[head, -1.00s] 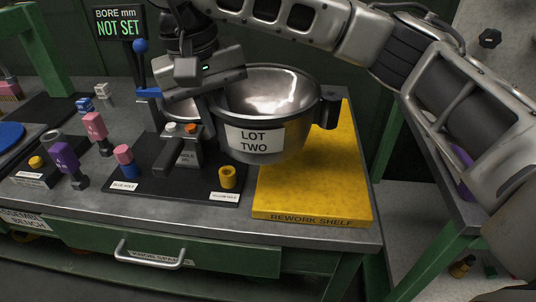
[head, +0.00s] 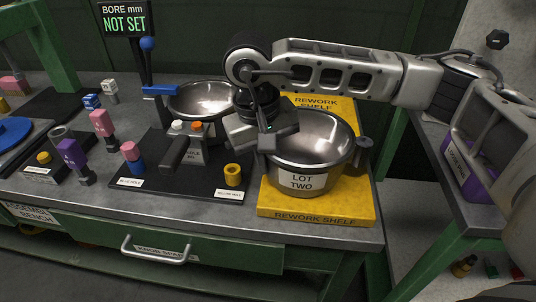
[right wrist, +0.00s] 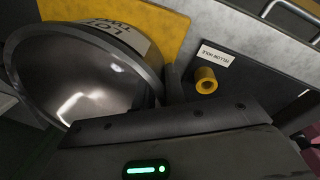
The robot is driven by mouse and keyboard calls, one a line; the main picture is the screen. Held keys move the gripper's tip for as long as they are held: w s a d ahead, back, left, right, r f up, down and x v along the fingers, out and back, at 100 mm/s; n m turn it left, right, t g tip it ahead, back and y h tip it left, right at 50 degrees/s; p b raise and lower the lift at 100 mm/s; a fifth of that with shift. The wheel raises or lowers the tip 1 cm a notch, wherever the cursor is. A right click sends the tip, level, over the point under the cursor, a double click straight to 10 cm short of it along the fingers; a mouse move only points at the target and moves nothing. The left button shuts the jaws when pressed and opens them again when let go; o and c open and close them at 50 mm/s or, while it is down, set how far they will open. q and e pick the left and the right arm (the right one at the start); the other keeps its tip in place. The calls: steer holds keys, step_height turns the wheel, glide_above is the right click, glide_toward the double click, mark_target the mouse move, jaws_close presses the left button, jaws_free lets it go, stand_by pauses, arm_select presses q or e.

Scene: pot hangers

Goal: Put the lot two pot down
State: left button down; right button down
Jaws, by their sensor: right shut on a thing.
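The lot two pot (head: 318,150) is a steel bowl with a white LOT TWO label and dark side handles. It is upright over the yellow rework shelf (head: 310,215), its base at or very near the surface; I cannot tell if it touches. My right gripper (head: 268,145) is shut on the pot's left handle, which it mostly hides. The right wrist view shows the pot (right wrist: 75,75) at left, with the yellow board behind it. My left gripper is not in view.
A second steel bowl (head: 203,97) stands left of my gripper, behind a black fixture mat with a hold block (head: 190,148) and a yellow ring (head: 233,175). Pink, purple and blue pegs stand farther left. The bench's right edge is close beside the shelf.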

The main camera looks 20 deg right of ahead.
steer(key=c, duration=1.9)
jaws_free()
steer(key=shift+f, duration=0.1)
steer(key=o, duration=0.4)
steer(key=shift+o, duration=0.2)
steer(key=shift+r, duration=0.25)
steer(key=shift+a+r, duration=0.1)
steer(key=shift+r, duration=0.25)
step_height(320, 180, up, 11)
steer(key=a, duration=0.1)
steer(key=shift+a, duration=0.25)
